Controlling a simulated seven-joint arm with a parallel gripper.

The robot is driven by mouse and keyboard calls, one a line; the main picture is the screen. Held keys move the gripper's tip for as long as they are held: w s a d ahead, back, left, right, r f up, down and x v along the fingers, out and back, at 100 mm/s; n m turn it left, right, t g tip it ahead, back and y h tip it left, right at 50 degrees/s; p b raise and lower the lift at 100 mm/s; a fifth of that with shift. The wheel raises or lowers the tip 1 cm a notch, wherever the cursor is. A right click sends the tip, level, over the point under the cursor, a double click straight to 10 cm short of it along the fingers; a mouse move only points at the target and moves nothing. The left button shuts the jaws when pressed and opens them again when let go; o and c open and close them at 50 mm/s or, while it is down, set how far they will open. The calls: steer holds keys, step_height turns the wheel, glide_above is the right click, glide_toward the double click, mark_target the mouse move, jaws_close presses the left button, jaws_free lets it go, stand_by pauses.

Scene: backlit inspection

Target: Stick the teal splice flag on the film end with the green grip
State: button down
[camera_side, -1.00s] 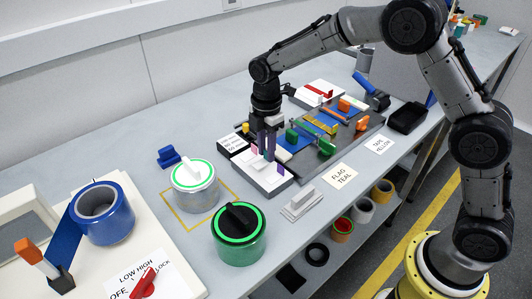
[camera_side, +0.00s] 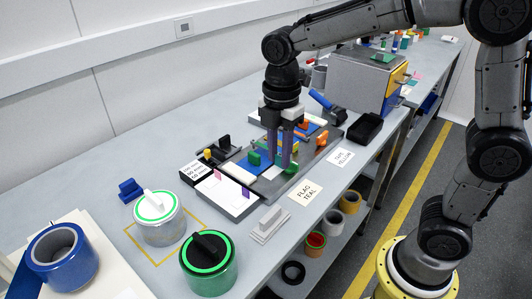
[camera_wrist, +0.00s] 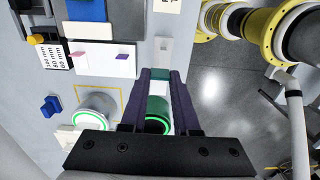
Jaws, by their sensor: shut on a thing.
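My gripper (camera_side: 281,167) is shut on a small teal piece (camera_wrist: 158,74), which appears to be the teal splice flag. In the wrist view the piece shows between my fingertips, with a white area below it. In the side view the flag is mostly hidden by the fingers. My fingertips are low over the splicing bed. A green block (camera_side: 254,158) stands on the bed just left of my fingers, and another green piece (camera_side: 292,168) is close at their right. I cannot tell which one is the film end's grip, or whether the flag touches the film.
A white flag holder (camera_side: 229,196) with a pink flag (camera_side: 217,174) and a purple flag (camera_side: 245,190) stands left of the bed. A white-lidded can (camera_side: 158,218) and a green can (camera_side: 209,266) are in front. A black bin (camera_side: 365,127) is at right.

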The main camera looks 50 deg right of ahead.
steer(key=m, duration=0.3)
steer(key=shift+s, duration=0.25)
steer(key=m, duration=0.3)
steer(key=shift+w+r, duration=0.1)
steer(key=shift+r, duration=0.15)
steer(key=m, duration=0.4)
steer(key=shift+w+r, duration=0.3)
steer(key=shift+r, duration=0.1)
steer(key=m, duration=0.2)
steer(key=w+m, duration=0.1)
steer(key=shift+r, duration=0.25)
steer(key=w+d+m, duration=0.4)
steer(key=w+m, duration=0.3)
steer(key=m, duration=1)
steer(key=w+d+m, duration=0.3)
steer(key=w+m, duration=0.4)
steer(key=m, duration=0.9)
steer(key=w+d+f+m, duration=0.5)
steer(key=d+f+m, duration=0.1)
steer(key=d, duration=0.4)
steer(key=shift+d+f+m, duration=0.2)
steer(key=shift+d+m, duration=0.2)
steer(key=shift+m, duration=0.5)
